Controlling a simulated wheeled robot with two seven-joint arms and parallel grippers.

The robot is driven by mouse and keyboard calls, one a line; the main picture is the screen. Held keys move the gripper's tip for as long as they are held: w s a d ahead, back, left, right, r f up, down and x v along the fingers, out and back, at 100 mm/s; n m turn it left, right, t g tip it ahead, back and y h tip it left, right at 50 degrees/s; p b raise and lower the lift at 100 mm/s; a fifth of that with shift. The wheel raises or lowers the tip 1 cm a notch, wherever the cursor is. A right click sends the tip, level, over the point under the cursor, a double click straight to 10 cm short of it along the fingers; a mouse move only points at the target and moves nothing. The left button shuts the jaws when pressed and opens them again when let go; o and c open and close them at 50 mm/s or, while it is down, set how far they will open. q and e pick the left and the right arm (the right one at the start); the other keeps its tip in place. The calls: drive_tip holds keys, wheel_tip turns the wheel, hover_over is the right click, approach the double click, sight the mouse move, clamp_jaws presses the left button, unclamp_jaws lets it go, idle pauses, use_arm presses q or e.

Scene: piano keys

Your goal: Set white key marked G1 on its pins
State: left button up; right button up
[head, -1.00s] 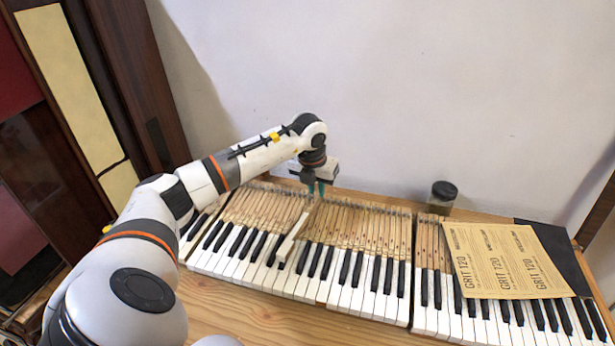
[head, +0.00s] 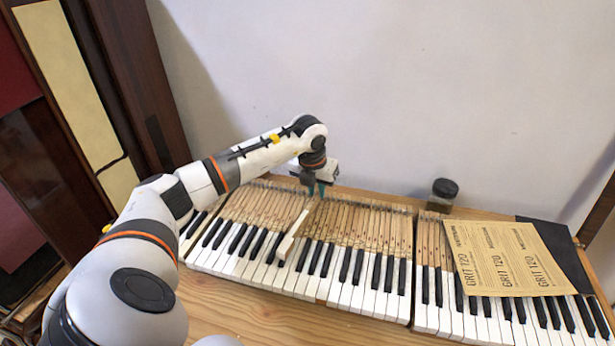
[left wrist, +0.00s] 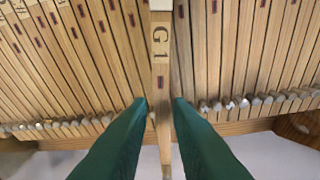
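The white key marked G1 (head: 288,243) shows in the head view as a long wooden stick with a pale front end, raised above its neighbours. In the left wrist view its wooden shaft (left wrist: 160,70) carries the letters G1 and runs between the green fingers. My left gripper (head: 316,190) is shut on the shaft toward its rear; the fingertips also show in the left wrist view (left wrist: 161,106). The key lies over a dark slot in the row, nearly in line with it. The pins under it are hidden. My right gripper is out of view.
The keyboard (head: 345,265) has neighbouring keys close on both sides of G1. Sandpaper sheets (head: 508,260) cover part of the right keys. A dark-lidded jar (head: 442,196) stands behind the keyboard, near the wall. Bare wood (head: 240,315) lies in front.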

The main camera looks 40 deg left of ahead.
use_arm(q)
drive_tip(key=shift+f+b, duration=0.3)
drive_tip(key=shift+f, duration=0.25)
drive_tip(key=shift+c, duration=0.5)
clamp_jaws()
